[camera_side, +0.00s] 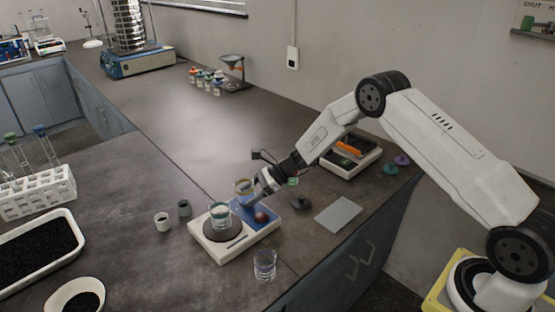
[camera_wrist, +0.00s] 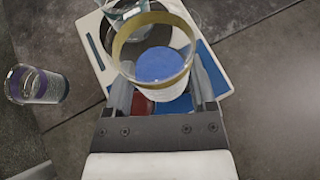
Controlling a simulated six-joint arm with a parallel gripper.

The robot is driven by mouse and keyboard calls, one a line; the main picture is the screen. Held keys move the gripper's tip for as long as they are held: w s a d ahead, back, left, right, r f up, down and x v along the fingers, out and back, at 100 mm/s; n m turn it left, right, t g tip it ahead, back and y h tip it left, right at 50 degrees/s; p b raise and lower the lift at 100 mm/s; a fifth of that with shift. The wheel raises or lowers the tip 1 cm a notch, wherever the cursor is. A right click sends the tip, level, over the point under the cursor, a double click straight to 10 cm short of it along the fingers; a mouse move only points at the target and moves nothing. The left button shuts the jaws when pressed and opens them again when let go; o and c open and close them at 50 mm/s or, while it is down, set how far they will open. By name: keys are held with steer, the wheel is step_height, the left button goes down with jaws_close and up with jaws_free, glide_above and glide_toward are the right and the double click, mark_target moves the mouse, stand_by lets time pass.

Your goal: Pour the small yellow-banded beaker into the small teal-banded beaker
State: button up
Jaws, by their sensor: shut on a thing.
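The small yellow-banded beaker (camera_side: 243,187) is held in my gripper (camera_side: 254,192), raised above the blue part of a white device. In the wrist view the beaker (camera_wrist: 150,62) sits between the two fingers (camera_wrist: 168,92), its yellow band around the rim. The teal-banded beaker (camera_side: 220,215) stands upright on the device's dark round plate, below and left of the held beaker in the side view. It shows partly in the wrist view (camera_wrist: 124,10), cut by the top edge and overlapped by the held beaker.
The white device (camera_side: 219,256) has a dark plate and a blue area with a red round object (camera_side: 262,217). A purple-banded beaker (camera_side: 264,264) stands in front. Two small cups (camera_side: 161,221) stand left. A grey pad (camera_side: 338,214) and a tray (camera_side: 351,166) lie right.

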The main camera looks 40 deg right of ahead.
mark_target(237, 190)
steer(key=shift+a+r+n+h, duration=0.35)
steer(key=shift+a+h, duration=0.3)
steer(key=shift+h, duration=0.25)
steer(key=shift+a+r+n+g+h, duration=0.1)
steer(key=shift+a+r+h, duration=0.3)
steer(key=shift+r, duration=0.25)
steer(key=shift+a+r+n+g+h, duration=0.1)
steer(key=shift+a+r+h, duration=0.15)
steer(key=shift+r+h, duration=0.35)
steer(key=shift+a+r+n+g+h, duration=0.1)
steer(key=shift+a+r+h, duration=0.3)
steer(key=shift+r, duration=0.3)
steer(key=shift+a+r+h, duration=0.25)
steer(key=shift+r+h, duration=0.15)
steer(key=shift+f+h, duration=0.2)
steer(key=shift+h, duration=0.2)
steer(key=shift+a+f+h+p, duration=0.1)
steer(key=shift+f+h+p, duration=0.05)
steer(key=shift+h+p, duration=0.15)
steer(key=shift+r+n+h+p, duration=0.35)
steer(key=shift+r+h+p, duration=0.1)
steer(key=shift+h, duration=0.35)
steer(key=shift+a+f+h+p, duration=0.1)
steer(key=shift+f+h+p, duration=0.35)
steer(key=shift+h, duration=0.35)
